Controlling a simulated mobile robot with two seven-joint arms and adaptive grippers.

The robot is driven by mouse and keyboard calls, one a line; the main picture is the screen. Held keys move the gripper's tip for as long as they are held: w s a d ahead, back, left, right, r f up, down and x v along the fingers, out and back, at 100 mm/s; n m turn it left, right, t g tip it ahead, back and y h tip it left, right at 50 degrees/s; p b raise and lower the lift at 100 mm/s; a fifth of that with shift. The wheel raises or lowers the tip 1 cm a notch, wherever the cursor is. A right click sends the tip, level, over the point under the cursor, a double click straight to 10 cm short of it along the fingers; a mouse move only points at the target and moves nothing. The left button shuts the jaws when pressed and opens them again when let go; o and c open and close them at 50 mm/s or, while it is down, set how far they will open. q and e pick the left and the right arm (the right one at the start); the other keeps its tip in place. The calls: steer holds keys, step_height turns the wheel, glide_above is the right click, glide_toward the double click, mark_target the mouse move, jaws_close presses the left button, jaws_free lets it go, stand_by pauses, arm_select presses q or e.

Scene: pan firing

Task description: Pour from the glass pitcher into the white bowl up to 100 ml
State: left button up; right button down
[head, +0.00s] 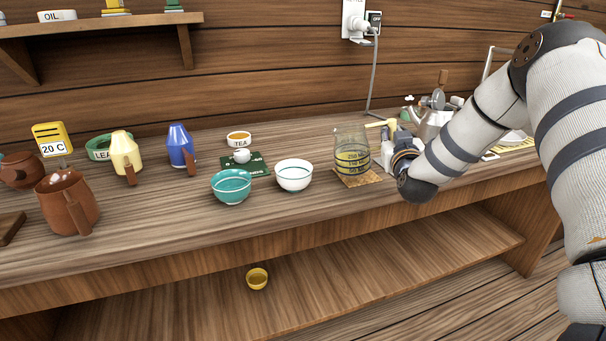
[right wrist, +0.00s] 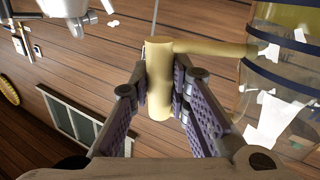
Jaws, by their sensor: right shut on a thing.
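The glass pitcher (head: 352,152) has dark markings and a pale yellow handle (head: 379,123). It stands upright over a brown mat (head: 350,180) on the counter. My right gripper (head: 392,136) is at the right of the pitcher. In the right wrist view my right gripper (right wrist: 160,95) has its fingers on both sides of the handle (right wrist: 160,70) and is shut on it; the pitcher's glass side (right wrist: 290,60) shows at the right. The white bowl (head: 294,178) stands to the left of the pitcher, with a clear gap between. My left gripper is out of view.
A teal bowl (head: 231,190) stands just left of the white bowl. Behind are a green mat (head: 258,168) and a TEA dish (head: 239,140). Blue (head: 180,146) and yellow (head: 124,152) vessels and a brown mug (head: 66,203) stand left. A metal kettle (head: 432,124) is at the right.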

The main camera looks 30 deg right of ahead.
mark_target(384, 122)
steer(key=shift+w+a+r+n+t, duration=0.15)
steer(key=shift+w+a+r+n, duration=0.1)
steer(key=shift+a+r+n, duration=0.3)
steer(key=shift+w+a+r+n+t, duration=0.2)
steer(key=shift+a+r+n, duration=0.15)
steer(key=shift+r+n, duration=0.25)
steer(key=shift+w+a+n, duration=0.1)
steer(key=shift+a+n, duration=0.15)
steer(key=shift+w+a+f, duration=0.1)
steer(key=shift+a+f, duration=0.05)
steer(key=shift+w+a+f+b, duration=0.1)
steer(key=shift+w+a+f, duration=0.25)
steer(key=shift+a, duration=0.35)
steer(key=shift+w+a+f+b, duration=0.2)
steer(key=shift+w+a, duration=0.1)
steer(key=shift+a, duration=0.4)
steer(key=shift+w+a+f+b, duration=0.1)
steer(key=shift+w+a+f, duration=0.25)
steer(key=shift+a, duration=0.45)
steer(key=shift+r, duration=0.15)
